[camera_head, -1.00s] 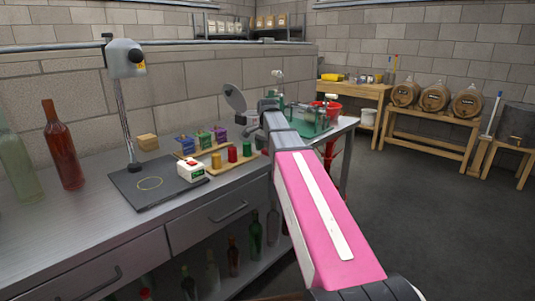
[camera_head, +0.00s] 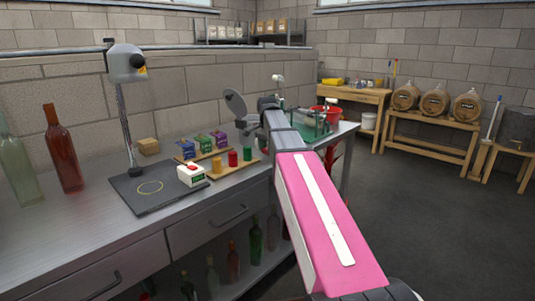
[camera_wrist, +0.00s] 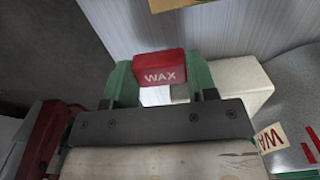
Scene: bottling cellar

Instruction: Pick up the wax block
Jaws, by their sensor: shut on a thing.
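The wax block (camera_wrist: 160,72) is red with white letters reading WAX. In the wrist view it sits between the two green fingertips of my gripper (camera_wrist: 160,84), which is shut on it. In the head view my gripper (camera_head: 246,134) is small, beyond the pink arm link, above the far end of the steel bench. I cannot make out the wax block there.
A white block (camera_wrist: 235,82) lies near the gripper. The grey floor (camera_head: 440,220) at right is clear.

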